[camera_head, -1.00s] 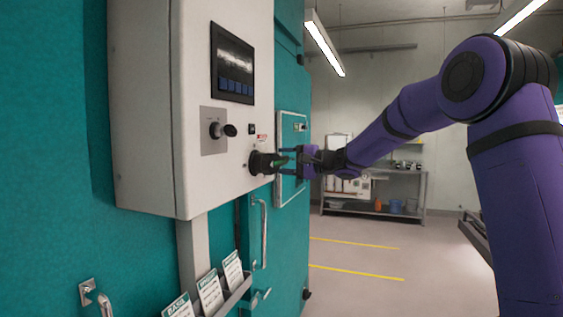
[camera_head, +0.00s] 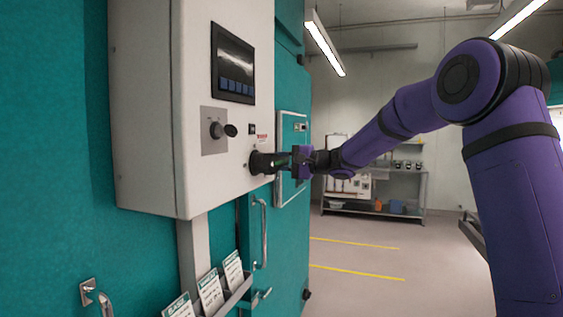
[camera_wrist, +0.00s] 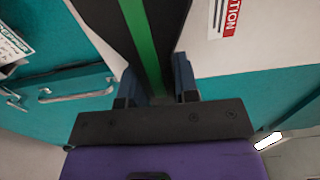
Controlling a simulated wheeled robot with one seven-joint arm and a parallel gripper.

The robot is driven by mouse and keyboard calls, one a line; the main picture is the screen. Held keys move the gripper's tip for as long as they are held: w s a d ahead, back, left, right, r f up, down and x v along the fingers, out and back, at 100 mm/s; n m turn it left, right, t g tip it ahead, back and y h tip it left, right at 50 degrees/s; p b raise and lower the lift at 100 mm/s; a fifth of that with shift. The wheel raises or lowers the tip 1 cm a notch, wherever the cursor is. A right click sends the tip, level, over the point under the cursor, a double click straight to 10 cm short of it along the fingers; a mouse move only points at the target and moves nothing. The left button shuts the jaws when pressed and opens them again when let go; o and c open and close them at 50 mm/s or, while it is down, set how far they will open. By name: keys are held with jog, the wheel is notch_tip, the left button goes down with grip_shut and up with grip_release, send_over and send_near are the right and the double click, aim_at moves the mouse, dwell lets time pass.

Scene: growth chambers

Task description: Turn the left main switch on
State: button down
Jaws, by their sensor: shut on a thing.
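The main switch (camera_head: 262,163) is a dark round rotary knob low on the right of the white control box (camera_head: 150,110). A green stripe runs along its handle, which fills the top middle of the wrist view (camera_wrist: 147,45). My gripper (camera_head: 285,161) reaches in from the right and is shut on this handle. In the wrist view its two fingers (camera_wrist: 155,88) stand on either side of the striped handle. The fingertips are partly hidden in the head view.
A second black knob (camera_head: 217,130) sits on a grey plate, below a dark screen (camera_head: 233,65). A card rack (camera_head: 236,294) and a door handle (camera_head: 264,232) are below the box. A shelf (camera_head: 375,212) stands far back. The floor at right is clear.

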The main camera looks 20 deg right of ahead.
aim_at(263, 184)
jog(key=shift+s+f+m, duration=0.1)
jog(key=shift+f+m, duration=0.75)
jog(key=shift+m, duration=0.25)
jog(key=f+m, duration=0.1)
jog(key=s+f+m, duration=0.1)
jog(key=m, duration=0.1)
jog(key=a+f+m, duration=0.1)
jog(key=m, duration=0.1)
jog(key=shift+s+f, duration=0.2)
jog(key=shift+f, duration=0.05)
jog(key=m, duration=0.1)
jog(key=s+a+f+m, duration=0.1)
jog(key=m, duration=0.1)
jog(key=shift+f, duration=0.25)
jog(key=shift+s+a+f+m, duration=0.3)
jog(key=shift+s+a+m, duration=0.35)
jog(key=shift+m, duration=0.65)
jog(key=shift+s+a+f+m, duration=0.35)
jog(key=shift+s+m, duration=0.45)
jog(key=shift+m, duration=0.5)
jog(key=shift+s+a+f+m, duration=0.25)
jog(key=shift+s+a+m, duration=0.4)
jog(key=shift+m, duration=0.65)
jog(key=shift+s+d, duration=0.1)
jog(key=c, duration=0.9)
grip_release()
jog(key=shift+o, duration=0.2)
